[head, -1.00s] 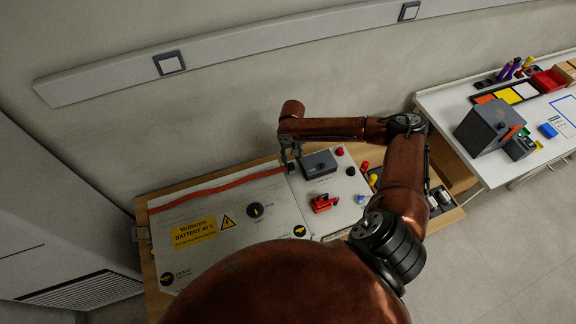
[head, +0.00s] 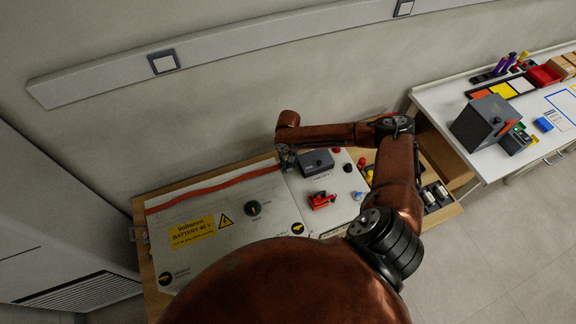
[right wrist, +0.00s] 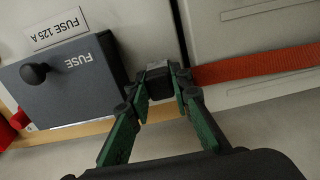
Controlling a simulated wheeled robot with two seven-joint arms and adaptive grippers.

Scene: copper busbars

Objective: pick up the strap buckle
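The strap buckle (right wrist: 159,79) is a small black block at the left end of the orange-red strap (right wrist: 255,66) in the right wrist view. My right gripper (right wrist: 162,82) has its two fingers with green pads around the buckle, one tip on each side and very close to it. I cannot tell if both tips press on it. In the head view my right gripper (head: 286,161) is over the right end of the strap (head: 215,188), hiding most of the buckle. My left gripper is not in view.
A dark fuse box (right wrist: 67,82) sits just left of the fingers in the right wrist view, and it shows beside the gripper in the head view (head: 316,162). A red clamp-like part (head: 321,200) and a black knob (head: 253,208) stand on the panel. The wall is close behind.

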